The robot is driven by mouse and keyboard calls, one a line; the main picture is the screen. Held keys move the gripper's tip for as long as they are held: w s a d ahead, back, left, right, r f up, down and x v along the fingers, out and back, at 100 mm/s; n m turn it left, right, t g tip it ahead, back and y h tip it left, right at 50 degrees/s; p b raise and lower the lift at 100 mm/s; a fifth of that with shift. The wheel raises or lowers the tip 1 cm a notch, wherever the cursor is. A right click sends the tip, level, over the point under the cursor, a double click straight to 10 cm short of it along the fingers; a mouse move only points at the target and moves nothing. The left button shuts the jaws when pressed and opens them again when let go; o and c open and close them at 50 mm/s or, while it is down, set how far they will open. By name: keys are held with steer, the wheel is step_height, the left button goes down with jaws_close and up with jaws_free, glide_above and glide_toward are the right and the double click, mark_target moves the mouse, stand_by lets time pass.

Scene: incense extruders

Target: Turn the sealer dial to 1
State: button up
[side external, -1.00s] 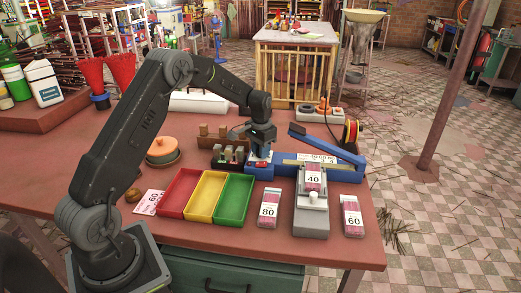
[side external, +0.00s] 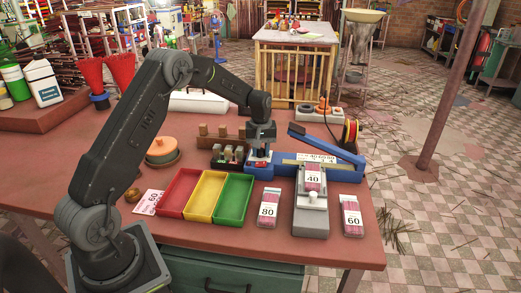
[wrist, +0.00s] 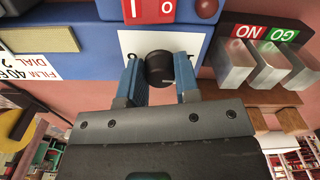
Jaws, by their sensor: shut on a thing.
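The blue sealer (side external: 318,171) stands on the table with its long lever arm (side external: 325,144) raised at a slant. In the wrist view, its black round dial (wrist: 160,69) sits on a white plate (wrist: 128,42). My gripper (wrist: 161,80) has its two blue fingers on either side of the dial and is shut on it. The numbers around the dial are too small or covered to read, so its setting is unclear. In the side view my gripper (side external: 261,155) is at the sealer's left end and hides the dial.
Above the dial, the wrist view shows a red switch (wrist: 152,10) and a red lamp (wrist: 207,8). Blocks under NO and GO signs (wrist: 262,34) stand close by. Red, yellow and green trays (side external: 236,199), a grey device (side external: 311,218) and packets marked 80 (side external: 267,212) and 60 (side external: 352,217) lie nearby.

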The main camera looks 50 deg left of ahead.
steer(key=shift+w+r+n, duration=0.1)
steer(key=shift+r+n, duration=0.05)
steer(key=shift+n, duration=0.95)
steer(key=o, duration=0.9)
step_height(320, 180, up, 14)
steer(key=shift+f, duration=0.15)
